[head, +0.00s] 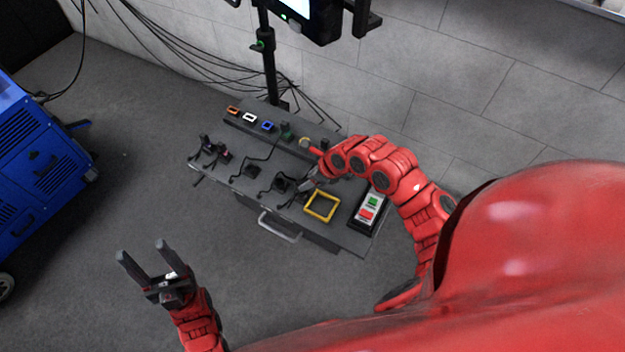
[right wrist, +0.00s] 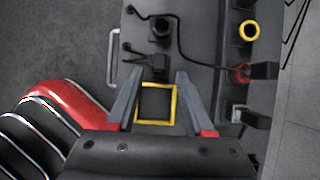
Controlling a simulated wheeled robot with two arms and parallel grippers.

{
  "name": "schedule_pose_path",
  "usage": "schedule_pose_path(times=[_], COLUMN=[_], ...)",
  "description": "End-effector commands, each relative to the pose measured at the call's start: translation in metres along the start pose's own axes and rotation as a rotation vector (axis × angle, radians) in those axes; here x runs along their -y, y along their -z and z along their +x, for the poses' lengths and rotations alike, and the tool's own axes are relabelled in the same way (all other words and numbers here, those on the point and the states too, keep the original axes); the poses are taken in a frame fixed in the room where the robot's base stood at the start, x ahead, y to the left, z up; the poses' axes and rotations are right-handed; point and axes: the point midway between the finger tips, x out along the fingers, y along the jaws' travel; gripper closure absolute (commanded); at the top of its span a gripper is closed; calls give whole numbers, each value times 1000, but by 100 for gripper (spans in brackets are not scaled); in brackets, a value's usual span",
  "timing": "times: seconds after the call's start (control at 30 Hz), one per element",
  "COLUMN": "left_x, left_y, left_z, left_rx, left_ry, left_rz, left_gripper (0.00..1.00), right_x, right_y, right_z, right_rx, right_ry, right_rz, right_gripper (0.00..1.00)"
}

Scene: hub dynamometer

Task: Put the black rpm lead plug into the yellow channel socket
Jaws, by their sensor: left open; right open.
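The yellow channel socket (head: 304,142) is a round yellow ring in the row along the back of the grey bench; it also shows in the right wrist view (right wrist: 249,31), with a dark centre. Several black plugs with black leads lie on the bench. One black plug (right wrist: 159,64) lies just beyond my right fingertips; I cannot tell whether it is the rpm one. Another black block (right wrist: 160,29) with a lead is further off. My right gripper (right wrist: 160,76) is open and empty above the bench. My left gripper (head: 141,248) is open and empty, left of the bench over the floor.
A square yellow frame (head: 321,206) lies on the bench, below my right gripper. Beside it is a box with green and red buttons (head: 370,205). Orange, white and blue sockets (head: 249,117) are at the row's left. A blue cabinet (head: 38,165) stands far left.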

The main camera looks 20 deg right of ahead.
Motion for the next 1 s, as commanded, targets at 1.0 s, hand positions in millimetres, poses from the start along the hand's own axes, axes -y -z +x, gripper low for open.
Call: schedule_pose_path(times=[1.0], left_x=[-3], left_y=[-10], left_z=[-62], left_rx=[0], left_ry=[0], left_rz=[0], left_gripper=[41], right_x=[-1], right_y=[1], right_z=[56], right_rx=[-2], right_ry=[-3], right_rz=[3], right_gripper=[55])
